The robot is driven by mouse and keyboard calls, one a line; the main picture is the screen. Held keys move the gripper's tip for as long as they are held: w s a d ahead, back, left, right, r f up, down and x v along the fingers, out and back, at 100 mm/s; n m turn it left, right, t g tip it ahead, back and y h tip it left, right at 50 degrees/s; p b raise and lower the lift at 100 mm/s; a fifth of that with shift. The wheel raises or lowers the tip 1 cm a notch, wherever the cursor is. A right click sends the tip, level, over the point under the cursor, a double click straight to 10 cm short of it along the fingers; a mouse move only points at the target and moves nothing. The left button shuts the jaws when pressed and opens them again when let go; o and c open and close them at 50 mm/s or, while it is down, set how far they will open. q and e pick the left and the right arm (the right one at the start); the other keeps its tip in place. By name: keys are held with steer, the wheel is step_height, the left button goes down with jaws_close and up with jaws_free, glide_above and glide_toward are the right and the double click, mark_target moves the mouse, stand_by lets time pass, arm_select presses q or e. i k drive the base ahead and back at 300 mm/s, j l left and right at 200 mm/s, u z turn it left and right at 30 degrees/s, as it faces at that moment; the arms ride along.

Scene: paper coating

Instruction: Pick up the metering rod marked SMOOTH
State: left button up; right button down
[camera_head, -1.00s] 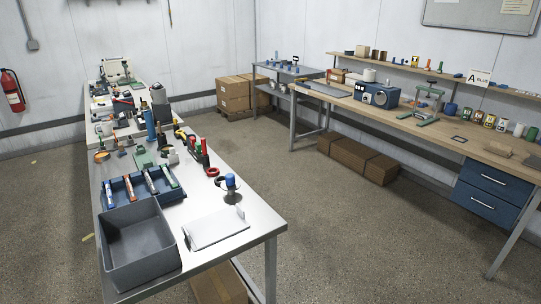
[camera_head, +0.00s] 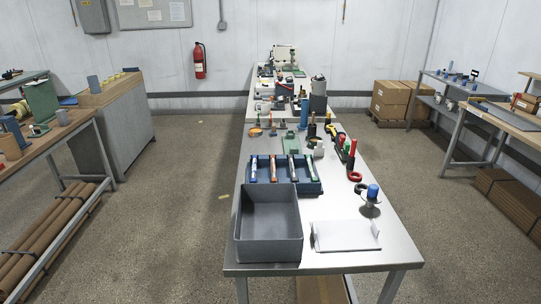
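Several metering rods lie side by side in a blue rack (camera_head: 262,187) on the steel table in front of me. From left to right they are a rod with a blue end (camera_head: 253,169), one with an orange-red end (camera_head: 273,169), one with a dark end (camera_head: 292,168) and one with a blue or teal end (camera_head: 311,167). Their markings are too small to read, so I cannot tell which one is marked SMOOTH. Neither of my grippers is in view.
A grey open bin (camera_head: 270,252) stands in front of the rack. A white plate (camera_head: 346,236) lies to its right, near a stand with a blue top (camera_head: 372,193). Bottles and tools crowd the table behind.

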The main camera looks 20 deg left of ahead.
mark_target(290, 158)
steer(key=i+u, duration=0.7)
steer(key=u, duration=0.2)
